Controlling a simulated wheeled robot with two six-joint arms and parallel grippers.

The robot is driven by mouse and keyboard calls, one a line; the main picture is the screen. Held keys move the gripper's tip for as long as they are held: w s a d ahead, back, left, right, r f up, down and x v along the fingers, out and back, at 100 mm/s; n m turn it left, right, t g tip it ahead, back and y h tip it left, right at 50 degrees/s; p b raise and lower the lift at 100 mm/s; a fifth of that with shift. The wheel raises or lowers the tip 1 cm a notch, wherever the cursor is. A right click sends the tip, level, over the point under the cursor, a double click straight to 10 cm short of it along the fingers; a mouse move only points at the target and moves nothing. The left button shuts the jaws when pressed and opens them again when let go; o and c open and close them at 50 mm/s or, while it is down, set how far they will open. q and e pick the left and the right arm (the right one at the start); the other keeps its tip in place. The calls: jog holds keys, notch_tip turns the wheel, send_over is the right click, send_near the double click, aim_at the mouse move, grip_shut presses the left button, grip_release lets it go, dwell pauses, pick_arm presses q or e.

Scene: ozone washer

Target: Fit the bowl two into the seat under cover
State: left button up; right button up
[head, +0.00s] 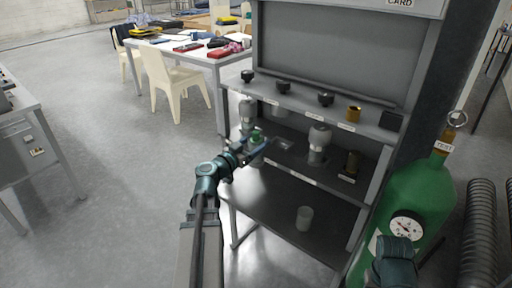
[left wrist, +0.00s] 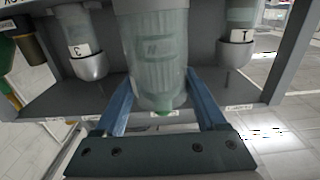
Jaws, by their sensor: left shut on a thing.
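My left gripper (head: 258,146) is at the left part of the workstation. In the head view a grey-topped unit (head: 319,140) stands right of the gripper. I cannot tell whether the held bowl touches a seat. My right gripper's jaws do not show.
Black-knobbed parts (head: 284,87) and a gold part (head: 353,114) are on the upper shelf. A dark brass cylinder (head: 351,163) stands at the right below it. A pale cup (head: 304,218) is on the lowest shelf. A green gas cylinder (head: 413,195) with a gauge stands at right.

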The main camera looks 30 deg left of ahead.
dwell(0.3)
pick_arm(q)
jog(key=shift+w+d+f+b, duration=0.1)
jog(key=shift+w+d, duration=0.1)
jog(key=shift+w, duration=2.25)
jog(key=shift+w+d+f+b, duration=0.1)
jog(key=shift+w+d, duration=0.05)
jog(key=shift+w, duration=2.25)
jog(key=shift+w+d+f+b, duration=0.1)
jog(key=shift+w+d, duration=0.1)
jog(key=shift+w, duration=2.25)
jog(key=shift+w+f, duration=0.2)
jog(key=o, duration=1.6)
jog(key=shift+c, duration=0.2)
jog(key=s, duration=0.9)
jog(key=s+a, duration=0.1)
jog(key=s, duration=0.3)
jog(key=shift+s, duration=0.4)
